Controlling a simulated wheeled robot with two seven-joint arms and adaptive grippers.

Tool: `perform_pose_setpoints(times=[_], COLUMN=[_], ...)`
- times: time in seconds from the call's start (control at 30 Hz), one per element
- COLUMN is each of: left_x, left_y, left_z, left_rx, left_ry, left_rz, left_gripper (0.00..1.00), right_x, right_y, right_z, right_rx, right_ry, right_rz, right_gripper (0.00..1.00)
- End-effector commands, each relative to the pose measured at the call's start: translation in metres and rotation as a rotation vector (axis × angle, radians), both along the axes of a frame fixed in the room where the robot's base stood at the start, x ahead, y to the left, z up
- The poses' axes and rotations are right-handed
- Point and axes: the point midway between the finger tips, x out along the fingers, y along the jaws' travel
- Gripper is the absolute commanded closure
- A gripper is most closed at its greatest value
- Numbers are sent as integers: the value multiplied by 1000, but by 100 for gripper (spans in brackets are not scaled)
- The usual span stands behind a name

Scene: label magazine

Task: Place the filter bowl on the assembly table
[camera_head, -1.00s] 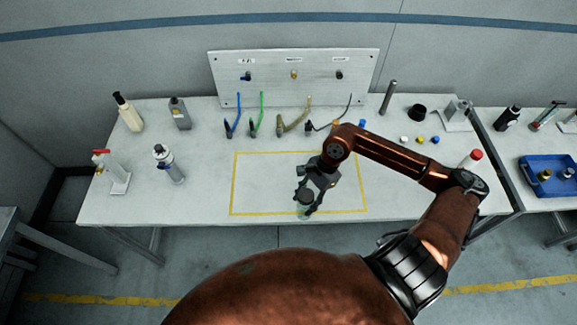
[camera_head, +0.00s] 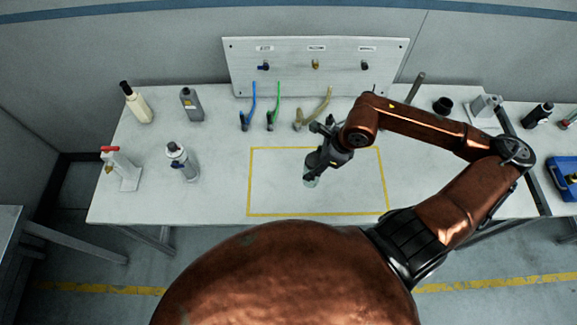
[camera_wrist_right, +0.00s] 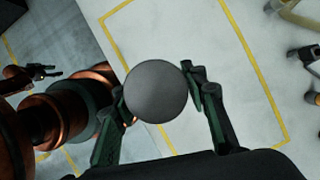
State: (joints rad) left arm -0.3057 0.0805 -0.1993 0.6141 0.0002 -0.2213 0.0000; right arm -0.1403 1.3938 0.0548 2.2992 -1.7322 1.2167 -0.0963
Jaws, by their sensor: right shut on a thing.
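My right gripper (camera_head: 318,165) is over the yellow-outlined area of the assembly table (camera_head: 225,205). In the right wrist view the filter bowl (camera_wrist_right: 156,92) shows as a dark grey round top between the two fingers of the right gripper (camera_wrist_right: 160,95). The bowl looks slightly tilted in the head view. I cannot tell whether its bottom touches the table.
A yellow rectangle (camera_head: 250,190) marks otherwise bare table. Several bottles, including a silver-topped one (camera_head: 182,162), and a red-handled valve stand (camera_head: 121,168) are at the left. Coloured hoses (camera_head: 253,105) stand behind, before a grey panel (camera_head: 290,75). A blue tray (camera_head: 563,178) lies far right.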

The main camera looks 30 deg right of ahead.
Motion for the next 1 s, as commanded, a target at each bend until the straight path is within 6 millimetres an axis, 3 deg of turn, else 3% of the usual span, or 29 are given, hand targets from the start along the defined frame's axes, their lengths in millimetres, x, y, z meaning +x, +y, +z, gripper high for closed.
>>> perform_pose_setpoints(times=[0.33,0.5,0.87,1.0], left_x=[13,13,12,11], left_y=[-1,-1,-1,-1], left_z=[4,6,7,12], left_rx=[-1,-2,-2,-2], left_ry=[-18,-19,-16,-15], left_rz=[-3,-4,-3,-3], left_gripper=[60,60,60,60], right_x=[55,76,95,95], right_y=[24,32,39,39], right_z=[-22,-55,-81,-101], right_rx=[5,4,2,2], right_ry=[-3,0,1,3], right_rz=[7,3,5,4], right_gripper=[87,87,87,87])
